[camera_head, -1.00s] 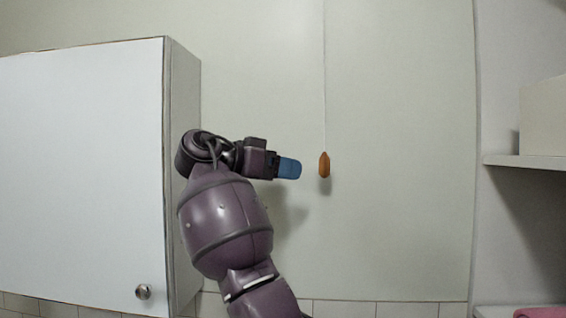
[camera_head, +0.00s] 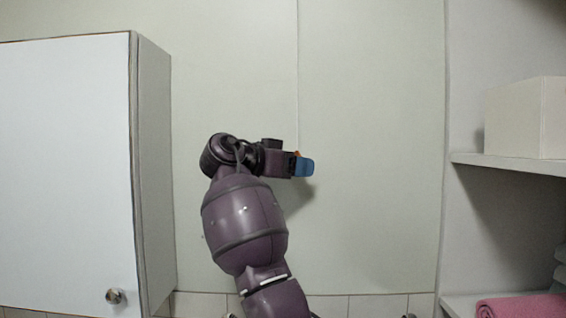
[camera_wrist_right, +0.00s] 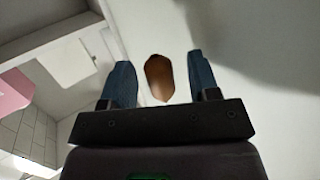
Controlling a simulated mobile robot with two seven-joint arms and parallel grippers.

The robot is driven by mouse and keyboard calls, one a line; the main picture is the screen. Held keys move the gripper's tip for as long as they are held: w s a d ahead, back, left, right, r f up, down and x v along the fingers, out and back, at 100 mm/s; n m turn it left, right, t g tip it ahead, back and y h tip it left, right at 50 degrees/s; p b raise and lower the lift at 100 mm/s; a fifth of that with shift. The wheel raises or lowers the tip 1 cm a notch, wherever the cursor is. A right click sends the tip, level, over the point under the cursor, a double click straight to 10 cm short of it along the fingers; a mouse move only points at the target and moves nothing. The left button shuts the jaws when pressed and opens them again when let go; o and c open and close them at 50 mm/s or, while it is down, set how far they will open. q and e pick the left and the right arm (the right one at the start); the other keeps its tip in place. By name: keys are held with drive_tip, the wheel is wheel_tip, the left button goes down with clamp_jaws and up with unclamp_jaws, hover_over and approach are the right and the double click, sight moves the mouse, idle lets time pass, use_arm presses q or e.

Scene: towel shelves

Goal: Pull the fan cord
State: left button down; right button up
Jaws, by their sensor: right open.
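The fan cord (camera_head: 298,75) hangs straight down in front of the wall in the head view. Its orange-brown pull knob (camera_wrist_right: 159,78) shows in the right wrist view between the two blue fingers, apart from both. In the head view my right gripper (camera_head: 304,166) covers most of the knob, and only a small orange bit shows above the fingers. My right gripper also shows in the wrist view (camera_wrist_right: 161,82), open with the knob between its fingers. My left gripper is not in view.
A white cabinet (camera_head: 65,170) with a round knob (camera_head: 115,296) stands at the left. At the right, a shelf (camera_head: 505,165) holds a white box (camera_head: 525,118), and a pink towel (camera_head: 520,306) lies lower down. The wall around the cord is clear.

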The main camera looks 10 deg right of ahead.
drive_tip(key=shift+d, duration=0.2)
drive_tip(key=c, duration=1)
drive_tip(key=shift+f+b, duration=0.35)
drive_tip(key=shift+f, duration=0.25)
drive_tip(key=o, duration=1)
drive_tip(key=b+v, duration=0.2)
drive_tip(key=v, duration=0.9)
